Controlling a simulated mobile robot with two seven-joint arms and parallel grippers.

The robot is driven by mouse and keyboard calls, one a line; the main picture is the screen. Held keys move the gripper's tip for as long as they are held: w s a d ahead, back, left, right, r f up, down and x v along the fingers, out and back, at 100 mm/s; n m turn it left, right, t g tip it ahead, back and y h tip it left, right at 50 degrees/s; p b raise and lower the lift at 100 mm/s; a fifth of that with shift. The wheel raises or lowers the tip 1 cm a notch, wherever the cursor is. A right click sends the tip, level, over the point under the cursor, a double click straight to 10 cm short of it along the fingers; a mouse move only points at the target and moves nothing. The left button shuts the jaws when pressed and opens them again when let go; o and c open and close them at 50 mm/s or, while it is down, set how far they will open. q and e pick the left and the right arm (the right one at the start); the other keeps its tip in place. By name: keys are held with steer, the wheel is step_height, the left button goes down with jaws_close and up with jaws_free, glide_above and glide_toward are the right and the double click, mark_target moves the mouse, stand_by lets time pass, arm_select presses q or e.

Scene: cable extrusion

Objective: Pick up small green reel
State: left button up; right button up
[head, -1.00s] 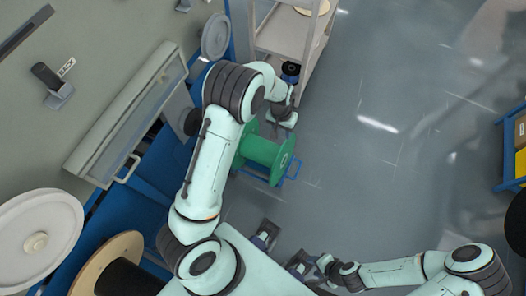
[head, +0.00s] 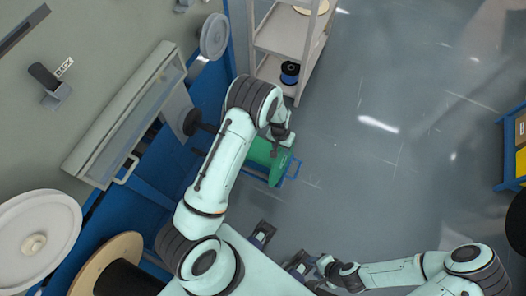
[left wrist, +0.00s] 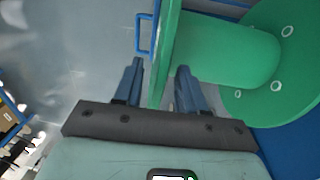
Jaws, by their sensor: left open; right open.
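The green reel (head: 264,158) lies on its side on a blue frame beside the blue machine, partly hidden by my left arm in the head view. My left gripper (head: 279,139) is at the reel. In the left wrist view the open fingers (left wrist: 160,88) stand on either side of the rim of one green flange (left wrist: 166,48). The reel's core and far flange (left wrist: 262,75) lie to the right. I cannot tell whether either finger touches the flange. My right gripper (head: 318,266) is low in the head view, small and partly unclear, away from the reel.
A grey shelf (head: 277,42) with a blue-and-black reel (head: 290,73) stands behind the reel. The blue machine (head: 150,185) borders the left. A blue rack (head: 508,150) is at the far right. The grey floor (head: 400,130) between is clear.

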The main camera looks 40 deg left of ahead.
arm_select(q)
steer(key=shift+c, duration=0.3)
jaws_close()
steer(key=shift+w+r, duration=0.1)
stand_by(1.0)
